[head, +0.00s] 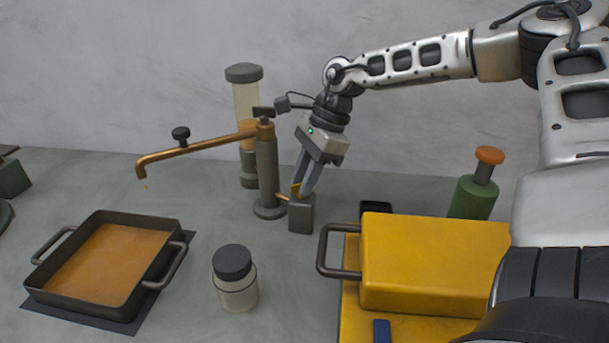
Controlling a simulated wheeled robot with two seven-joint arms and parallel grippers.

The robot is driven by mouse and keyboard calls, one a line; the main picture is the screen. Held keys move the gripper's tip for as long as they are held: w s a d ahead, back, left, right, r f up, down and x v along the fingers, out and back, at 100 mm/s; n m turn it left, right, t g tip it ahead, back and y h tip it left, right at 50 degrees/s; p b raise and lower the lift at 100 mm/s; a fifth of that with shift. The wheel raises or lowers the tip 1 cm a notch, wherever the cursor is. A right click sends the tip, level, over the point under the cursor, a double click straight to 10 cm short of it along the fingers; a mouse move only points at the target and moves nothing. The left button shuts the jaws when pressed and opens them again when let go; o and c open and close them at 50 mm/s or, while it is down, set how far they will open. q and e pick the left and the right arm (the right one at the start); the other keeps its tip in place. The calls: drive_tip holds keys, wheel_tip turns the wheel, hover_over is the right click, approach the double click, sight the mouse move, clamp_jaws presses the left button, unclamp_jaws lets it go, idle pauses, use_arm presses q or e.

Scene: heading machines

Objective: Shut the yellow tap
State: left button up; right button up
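The tap has a grey upright post (267,175) on a round foot and a long copper spout (205,147) reaching left over a pan. My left gripper is out of view.
A dark pan (164,250) holding orange liquid stands on a mat at left. A dark-lidded jar (238,297) stands at front centre. A yellow box (430,262) with a dark handle and a green bottle (472,199) are at right. A tall lidded cylinder (245,95) stands behind the tap.

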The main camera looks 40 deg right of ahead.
drive_tip(key=shift+s, duration=0.1)
clamp_jaws()
